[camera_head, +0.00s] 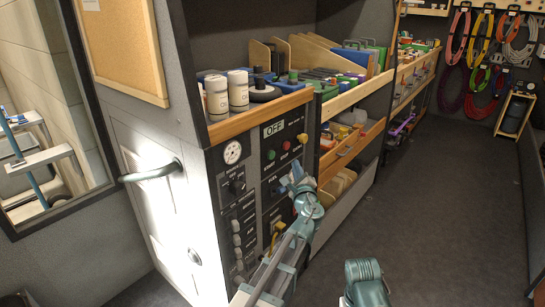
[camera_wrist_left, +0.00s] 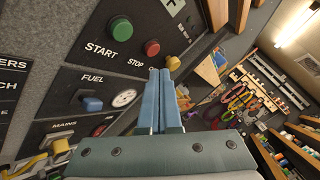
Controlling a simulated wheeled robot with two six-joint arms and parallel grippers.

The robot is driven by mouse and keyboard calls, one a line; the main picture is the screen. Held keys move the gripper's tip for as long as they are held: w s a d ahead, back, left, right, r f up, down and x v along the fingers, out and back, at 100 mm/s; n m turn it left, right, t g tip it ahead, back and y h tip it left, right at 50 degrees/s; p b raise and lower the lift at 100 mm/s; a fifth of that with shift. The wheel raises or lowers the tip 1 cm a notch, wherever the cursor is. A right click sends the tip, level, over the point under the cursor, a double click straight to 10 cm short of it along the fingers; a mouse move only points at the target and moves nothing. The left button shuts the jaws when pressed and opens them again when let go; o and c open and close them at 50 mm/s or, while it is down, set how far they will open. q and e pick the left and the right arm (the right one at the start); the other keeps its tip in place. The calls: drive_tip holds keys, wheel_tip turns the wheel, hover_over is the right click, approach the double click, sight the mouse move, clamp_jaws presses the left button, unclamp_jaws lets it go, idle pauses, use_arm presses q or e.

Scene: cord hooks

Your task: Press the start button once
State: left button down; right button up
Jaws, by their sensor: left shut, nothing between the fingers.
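The start button is a green round button (camera_head: 271,154) on the dark control panel, labelled START, below the OFF display (camera_head: 274,129). It also shows in the left wrist view as a green button (camera_wrist_left: 121,28) at the upper left. My left gripper (camera_head: 297,174) is in front of the panel, to the right of and a little below the green button in the head view. Its fingers (camera_wrist_left: 160,73) are shut and empty, pointing toward the panel; they appear apart from the green button.
A red STOP button (camera_head: 285,146) and a yellow button (camera_head: 302,138) sit to the right of the green one. A blue FUEL switch (camera_wrist_left: 92,104) and a gauge (camera_wrist_left: 124,98) lie below. The floor at right is clear.

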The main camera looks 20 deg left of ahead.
use_arm(q)
drive_tip(key=w+a, duration=0.2)
drive_tip(key=a, duration=0.4)
drive_tip(key=shift+w+a, duration=0.15)
drive_tip(key=shift+a, duration=0.2)
idle(1.9)
drive_tip(key=shift+w+a, duration=0.15)
drive_tip(key=shift+a, duration=0.1)
drive_tip(key=shift+w+a, duration=0.15)
drive_tip(key=shift+a, duration=0.25)
idle(0.9)
drive_tip(key=shift+d, duration=0.15)
drive_tip(key=shift+s+d, duration=0.35)
drive_tip(key=shift+d, duration=0.3)
drive_tip(key=d, duration=0.1)
drive_tip(key=s+d, duration=0.1)
drive_tip(key=d, duration=0.2)
drive_tip(key=shift+s+d, duration=0.35)
